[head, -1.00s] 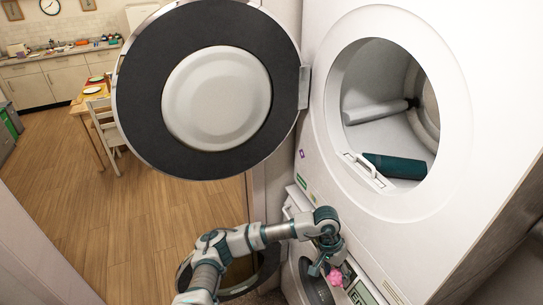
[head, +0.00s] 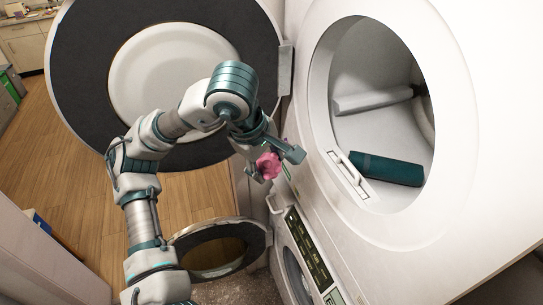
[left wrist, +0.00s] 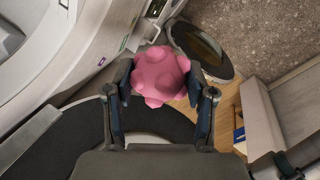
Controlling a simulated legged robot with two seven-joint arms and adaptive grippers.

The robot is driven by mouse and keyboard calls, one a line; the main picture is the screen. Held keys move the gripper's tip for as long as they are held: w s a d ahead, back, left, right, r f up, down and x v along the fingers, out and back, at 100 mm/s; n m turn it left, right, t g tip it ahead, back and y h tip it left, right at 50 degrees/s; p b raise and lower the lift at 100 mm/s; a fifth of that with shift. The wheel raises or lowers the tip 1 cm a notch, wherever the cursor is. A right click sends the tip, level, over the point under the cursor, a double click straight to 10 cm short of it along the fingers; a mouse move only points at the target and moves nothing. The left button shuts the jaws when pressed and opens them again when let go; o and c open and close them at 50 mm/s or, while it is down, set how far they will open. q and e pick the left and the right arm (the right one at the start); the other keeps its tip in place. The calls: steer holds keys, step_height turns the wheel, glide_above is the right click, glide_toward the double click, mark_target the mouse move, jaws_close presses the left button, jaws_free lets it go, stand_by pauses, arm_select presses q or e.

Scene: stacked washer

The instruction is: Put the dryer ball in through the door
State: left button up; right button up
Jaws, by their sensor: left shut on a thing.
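The pink, knobbly dryer ball (head: 268,166) is held between the fingers of my left gripper (head: 274,160). In the left wrist view the ball (left wrist: 160,76) sits between both fingertips. The gripper is just left of the upper machine's round opening, in front of the open door's lower right part. The upper door (head: 68,60), dark-rimmed with a pale centre, stands swung open to the left. My right gripper is not in view.
A door latch (head: 348,174) sticks out at the opening's lower left rim. The lower machine (head: 305,255) has its round door (head: 222,248) open below. Wooden floor (head: 195,200) lies to the left. A wall edge (head: 40,255) stands at the lower left.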

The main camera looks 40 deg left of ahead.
arm_select(q)
steer(key=shift+w+d, duration=0.35)
steer(key=w+d, duration=0.4)
steer(key=w, duration=0.1)
steer(key=w+d+p, duration=0.1)
steer(key=w+d, duration=0.3)
steer(key=w, duration=0.2)
steer(key=w+d+p, duration=0.1)
steer(key=w+d, duration=0.3)
steer(key=w, duration=0.1)
steer(key=shift+w+d+r, duration=0.2)
steer(key=shift+w+r, duration=0.05)
steer(key=shift+w, duration=0.15)
steer(key=w+d+f, duration=0.2)
steer(key=w+f, duration=0.2)
steer(key=shift+w, duration=0.15)
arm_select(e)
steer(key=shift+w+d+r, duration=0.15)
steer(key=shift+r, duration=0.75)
arm_select(q)
steer(key=shift+d, duration=0.1)
